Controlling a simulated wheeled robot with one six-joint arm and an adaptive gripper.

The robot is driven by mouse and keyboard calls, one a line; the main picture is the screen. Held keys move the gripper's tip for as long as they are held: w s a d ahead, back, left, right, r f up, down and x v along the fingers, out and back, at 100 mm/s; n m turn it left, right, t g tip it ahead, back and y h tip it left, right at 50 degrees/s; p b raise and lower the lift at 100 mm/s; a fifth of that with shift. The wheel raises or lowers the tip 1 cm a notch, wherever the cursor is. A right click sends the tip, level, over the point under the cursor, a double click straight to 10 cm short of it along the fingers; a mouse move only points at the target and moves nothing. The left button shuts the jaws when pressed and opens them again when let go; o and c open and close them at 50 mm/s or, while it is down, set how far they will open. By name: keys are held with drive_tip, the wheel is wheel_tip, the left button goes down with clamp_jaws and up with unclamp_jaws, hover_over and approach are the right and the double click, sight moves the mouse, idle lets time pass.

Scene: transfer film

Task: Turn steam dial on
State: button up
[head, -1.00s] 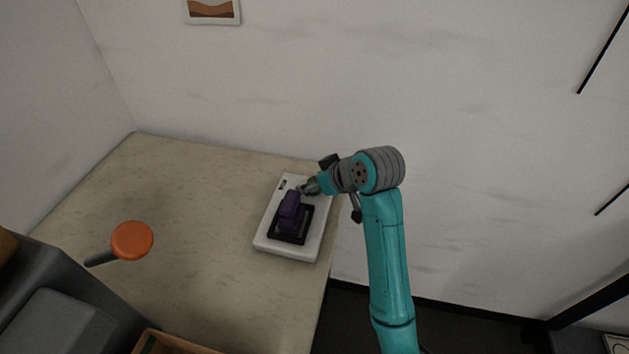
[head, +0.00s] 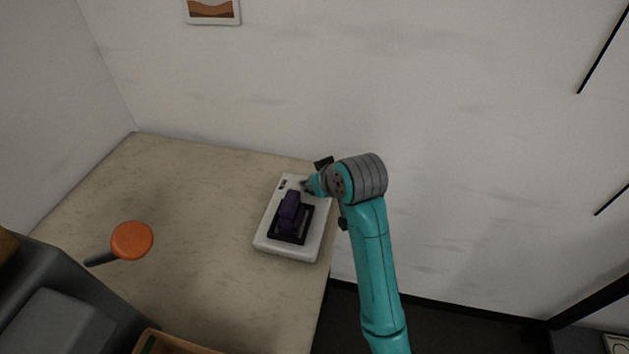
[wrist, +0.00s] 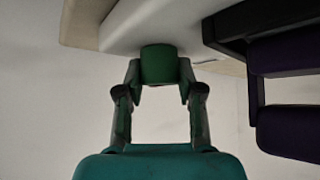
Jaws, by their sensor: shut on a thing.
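A white appliance (head: 262,243) lies on the table, with a purple part (head: 289,212) in a black frame (head: 281,238) on top. In the wrist view the appliance's white body (wrist: 150,25) is at the top, and a green round knob (wrist: 159,64), seemingly the steam dial, sticks out from it. My gripper (wrist: 159,80) is shut on this knob, one finger on each side. In the head view my gripper (head: 306,185) is at the appliance's far right corner, and the knob is hidden. Whether the dial is on cannot be read.
An orange round-topped thing (head: 132,240) with a dark handle is at the left, near a dark grey machine (head: 65,310). A brown-edged box (head: 172,343) is at the bottom. The wall stands close behind.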

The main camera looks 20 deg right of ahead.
drive_tip(key=shift+m+h, duration=0.7)
drive_tip(key=shift+m, duration=0.2)
drive_tip(key=o, duration=1.2)
drive_tip(key=shift+c, duration=0.2)
drive_tip(key=v, duration=1.2)
